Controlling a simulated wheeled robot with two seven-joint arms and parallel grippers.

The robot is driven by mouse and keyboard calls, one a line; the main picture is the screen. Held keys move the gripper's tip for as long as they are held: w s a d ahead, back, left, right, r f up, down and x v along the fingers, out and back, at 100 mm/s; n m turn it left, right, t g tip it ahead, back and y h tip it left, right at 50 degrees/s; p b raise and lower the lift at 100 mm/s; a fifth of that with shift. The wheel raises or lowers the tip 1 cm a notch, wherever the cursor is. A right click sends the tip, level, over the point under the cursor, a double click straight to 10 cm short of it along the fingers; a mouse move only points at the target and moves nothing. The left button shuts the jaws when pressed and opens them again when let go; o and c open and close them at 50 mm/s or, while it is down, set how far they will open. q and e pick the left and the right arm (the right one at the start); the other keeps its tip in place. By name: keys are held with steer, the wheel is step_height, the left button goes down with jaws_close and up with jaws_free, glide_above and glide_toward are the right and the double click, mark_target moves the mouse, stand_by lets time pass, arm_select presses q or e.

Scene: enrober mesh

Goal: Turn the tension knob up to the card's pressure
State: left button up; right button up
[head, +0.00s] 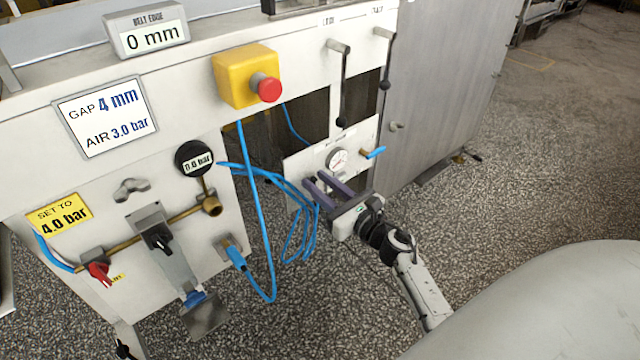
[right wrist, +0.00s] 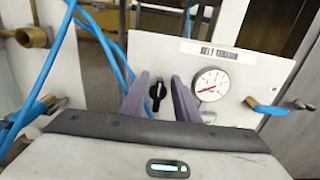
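The tension knob (right wrist: 157,92) is small and black, on a white panel (right wrist: 256,67) whose label seems to read "BELT TENSION". My right gripper (head: 316,178) is open, its two purple fingers (right wrist: 158,80) appearing on either side of the knob in the right wrist view; contact cannot be told. A yellow card (head: 60,214) reads "SET TO 4.0 bar". My left gripper is out of view.
A white card (head: 105,117) reads "GAP 4 mm, AIR 3.0 bar". A black gauge (head: 195,159) reads 0.0 bar. Blue hoses (head: 262,230) hang left of the panel. A blue-handled valve (head: 373,153) sits right of the dial. A red button (head: 268,88) is above.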

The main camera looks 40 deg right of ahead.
jaws_close()
